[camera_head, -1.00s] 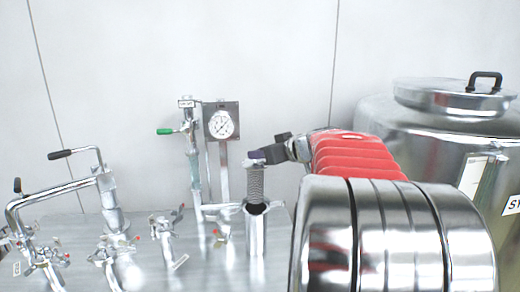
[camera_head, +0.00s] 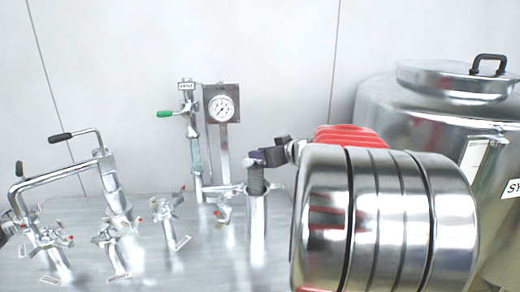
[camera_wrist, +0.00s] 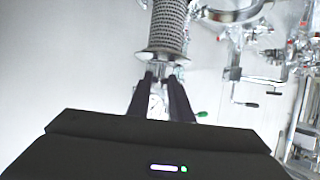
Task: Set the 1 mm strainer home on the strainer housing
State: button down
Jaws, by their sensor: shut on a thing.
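The strainer (camera_head: 256,184) is a grey perforated metal tube with a purple-tinged top. It stands upright over the strainer housing (camera_head: 257,232), an open-topped steel tube, with its lower part inside the mouth and hidden. A length of mesh still shows above the rim. My gripper (camera_head: 264,157) is shut on the strainer's top end, above the housing. In the wrist view, my two dark fingers (camera_wrist: 162,92) close on a fitting below the strainer's flange, and its mesh (camera_wrist: 167,25) runs to the top edge.
A gauge (camera_head: 221,108) and a green-handled valve pipe (camera_head: 192,140) stand left of the housing. Several valves (camera_head: 168,215) and a bent pipe (camera_head: 60,180) lie farther left. A large steel tank (camera_head: 430,125) stands at right. My arm hides the area right of the housing.

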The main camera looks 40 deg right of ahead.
aim_at(261, 182)
jog(key=shift+f, duration=4.75)
jog(key=shift+f, duration=0.25)
jog(key=c, duration=1.5)
grip_release()
jog(key=shift+f, duration=0.15)
jog(key=shift+s, duration=0.1)
jog(key=v, duration=1.3)
jog(key=shift+s, duration=0.35)
